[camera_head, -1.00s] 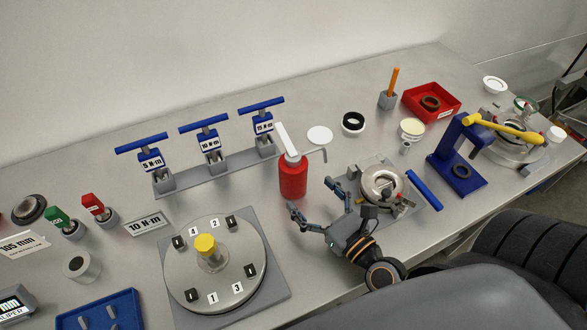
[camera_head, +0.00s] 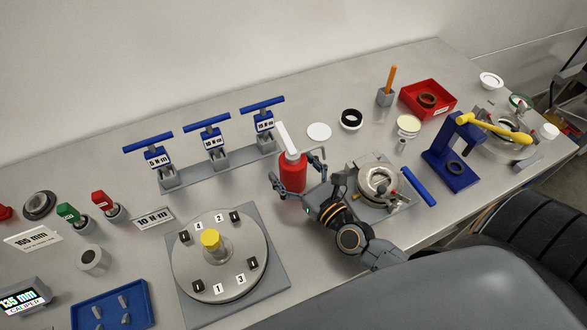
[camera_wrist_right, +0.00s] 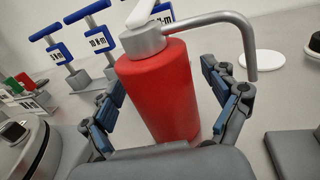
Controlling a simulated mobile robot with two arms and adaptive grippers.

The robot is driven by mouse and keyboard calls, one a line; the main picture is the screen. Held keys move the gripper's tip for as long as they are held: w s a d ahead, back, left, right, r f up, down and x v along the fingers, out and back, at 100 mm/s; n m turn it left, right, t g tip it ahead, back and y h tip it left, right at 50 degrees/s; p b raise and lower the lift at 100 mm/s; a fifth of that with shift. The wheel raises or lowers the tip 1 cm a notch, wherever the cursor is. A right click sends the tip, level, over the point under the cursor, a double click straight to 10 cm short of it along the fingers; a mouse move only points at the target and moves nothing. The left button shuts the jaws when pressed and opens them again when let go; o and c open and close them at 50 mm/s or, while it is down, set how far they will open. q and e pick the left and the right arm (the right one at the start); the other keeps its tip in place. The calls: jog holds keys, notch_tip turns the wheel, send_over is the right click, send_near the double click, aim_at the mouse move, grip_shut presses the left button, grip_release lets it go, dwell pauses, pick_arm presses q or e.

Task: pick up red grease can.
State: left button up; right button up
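The red grease can (camera_head: 292,172) stands upright on the grey bench, with a grey top, a white lever and a bent spout. It fills the middle of the right wrist view (camera_wrist_right: 163,92). My right gripper (camera_head: 295,174) is open around the can, one finger on each side. In the wrist view a gap shows between the right finger and the can; contact on the left side cannot be told. The can's lowest part is hidden by the gripper in the wrist view. My left gripper is not in view.
A round numbered plate (camera_head: 250,284) with a yellow-topped post (camera_head: 211,240) lies left of my right gripper. A rack of blue-handled torque wrenches (camera_head: 222,163) stands behind. A metal fixture (camera_head: 380,187) sits close on the right. A white disc (camera_head: 319,131) lies behind the can.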

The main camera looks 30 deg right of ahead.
aim_at(293, 158)
jog(key=c, duration=1.4)
jog(key=shift+r, duration=0.1)
jog(key=shift+r, duration=0.55)
notch_tip(293, 158, up, 2)
jog(key=shift+r+p, duration=0.25)
jog(key=shift+p, duration=0.5)
jog(key=s+d+r, duration=0.1)
jog(key=s+r, duration=0.3)
jog(key=s, duration=0.2)
jog(key=s+d+r+b, duration=0.1)
jog(key=s+r, duration=0.4)
jog(key=s, duration=0.2)
jog(key=shift+s+d+r, duration=0.15)
jog(key=shift+s+d, duration=0.15)
jog(key=shift+d, duration=0.05)
